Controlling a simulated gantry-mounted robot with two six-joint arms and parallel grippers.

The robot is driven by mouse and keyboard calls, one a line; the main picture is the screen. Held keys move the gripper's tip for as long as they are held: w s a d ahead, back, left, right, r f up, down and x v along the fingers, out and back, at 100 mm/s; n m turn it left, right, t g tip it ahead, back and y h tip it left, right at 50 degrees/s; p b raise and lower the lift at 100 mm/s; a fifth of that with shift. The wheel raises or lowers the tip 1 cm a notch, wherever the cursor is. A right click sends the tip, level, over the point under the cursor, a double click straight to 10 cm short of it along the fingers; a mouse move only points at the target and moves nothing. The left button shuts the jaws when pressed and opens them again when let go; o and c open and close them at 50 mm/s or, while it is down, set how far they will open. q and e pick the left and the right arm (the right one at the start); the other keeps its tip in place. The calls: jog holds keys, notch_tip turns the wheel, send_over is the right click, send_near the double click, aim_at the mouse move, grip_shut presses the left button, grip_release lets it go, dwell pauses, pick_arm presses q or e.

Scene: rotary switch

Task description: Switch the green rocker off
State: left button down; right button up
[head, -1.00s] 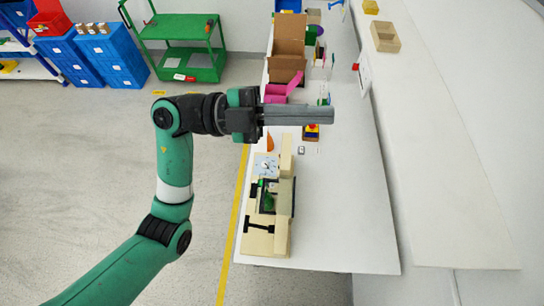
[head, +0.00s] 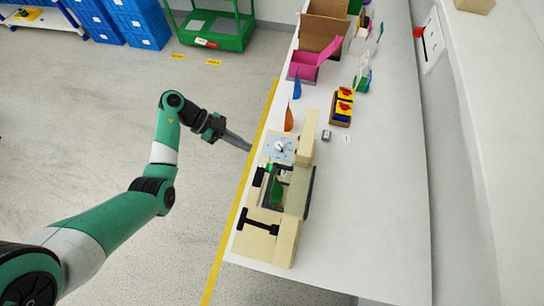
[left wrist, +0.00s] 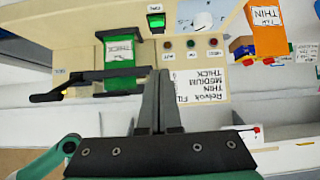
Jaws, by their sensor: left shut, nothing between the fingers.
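The green rocker (left wrist: 156,20) is a small lit green switch in a black frame, high on the beige machine's panel in the left wrist view. My right gripper is not in view.
In the wrist view, several small round buttons (left wrist: 191,43) sit near the rocker. A black lever (left wrist: 88,87) and a green block marked THICK (left wrist: 121,52) are left of the fingers.

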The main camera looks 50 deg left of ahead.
pick_arm(q)
jog(key=b+x, duration=0.3)
jog(key=x, duration=0.6)
jog(key=shift+d+f, duration=0.2)
jog(key=shift+f, duration=0.05)
jog(key=f, duration=0.1)
jog(key=f+b, duration=0.2)
jog(key=f, duration=0.1)
jog(key=shift+w+d, duration=0.4)
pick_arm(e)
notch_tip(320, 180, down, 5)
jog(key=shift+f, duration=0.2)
